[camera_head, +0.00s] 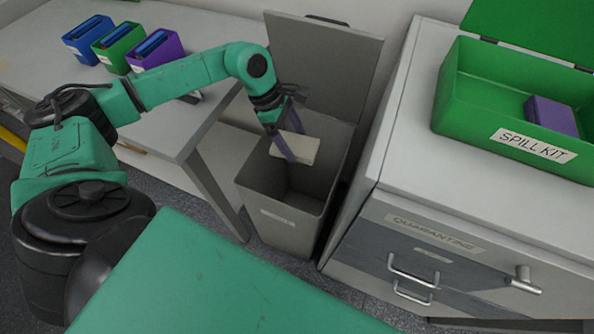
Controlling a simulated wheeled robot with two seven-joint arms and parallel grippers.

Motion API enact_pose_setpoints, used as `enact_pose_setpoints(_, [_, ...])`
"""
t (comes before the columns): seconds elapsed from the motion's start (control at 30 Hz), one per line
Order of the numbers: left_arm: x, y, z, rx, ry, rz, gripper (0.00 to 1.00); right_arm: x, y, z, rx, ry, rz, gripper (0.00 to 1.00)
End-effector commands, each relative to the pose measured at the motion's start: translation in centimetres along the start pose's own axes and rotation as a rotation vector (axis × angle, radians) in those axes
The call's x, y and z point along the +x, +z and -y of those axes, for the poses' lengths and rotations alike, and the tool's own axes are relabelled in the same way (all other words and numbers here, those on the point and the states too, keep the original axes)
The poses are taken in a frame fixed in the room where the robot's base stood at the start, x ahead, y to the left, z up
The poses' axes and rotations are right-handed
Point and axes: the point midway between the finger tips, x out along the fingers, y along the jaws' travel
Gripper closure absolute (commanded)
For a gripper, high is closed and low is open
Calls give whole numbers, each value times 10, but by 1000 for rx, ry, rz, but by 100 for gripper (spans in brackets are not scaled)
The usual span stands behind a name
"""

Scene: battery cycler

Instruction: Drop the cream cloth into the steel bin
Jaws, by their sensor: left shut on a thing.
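The steel bin (274,224) stands on the floor between the table and the drawer cabinet. Its lid (325,62) is open and tilted back. My left gripper (291,155) reaches down over the bin's opening. It is shut on the cream cloth (302,150), a folded pale block that shows against the bin's inside. I cannot tell exactly how far below the rim the cloth hangs. My right gripper is not in view.
The quarantine cabinet (441,240) stands close to the bin's right side, with a green spill kit box (463,118) on top holding a purple block (551,115). The table (185,125) at left carries blue (88,40), green (118,47) and purple (156,50) holders.

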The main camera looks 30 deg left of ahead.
Motion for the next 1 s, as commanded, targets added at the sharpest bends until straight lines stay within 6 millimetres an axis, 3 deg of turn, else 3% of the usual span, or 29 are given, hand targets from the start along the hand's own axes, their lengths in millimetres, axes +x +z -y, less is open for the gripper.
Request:
enact_pose_setpoints(0.03, [6, -5, -3, -126, 57, -3, 74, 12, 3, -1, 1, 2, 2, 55])
enact_pose_setpoints(0.6, [8, -22, -55, -1825, 768, 1, 74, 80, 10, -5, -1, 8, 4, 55])
enact_pose_setpoints(0.73, [4, -25, -60, -2041, 856, -2, 74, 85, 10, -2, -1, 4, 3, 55])
enact_pose_setpoints(0.87, [9, -28, -60, -2080, 871, -6, 74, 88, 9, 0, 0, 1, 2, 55])
enact_pose_setpoints(1.0, [26, -36, -60, -2079, 868, -6, 74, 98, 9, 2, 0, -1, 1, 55])
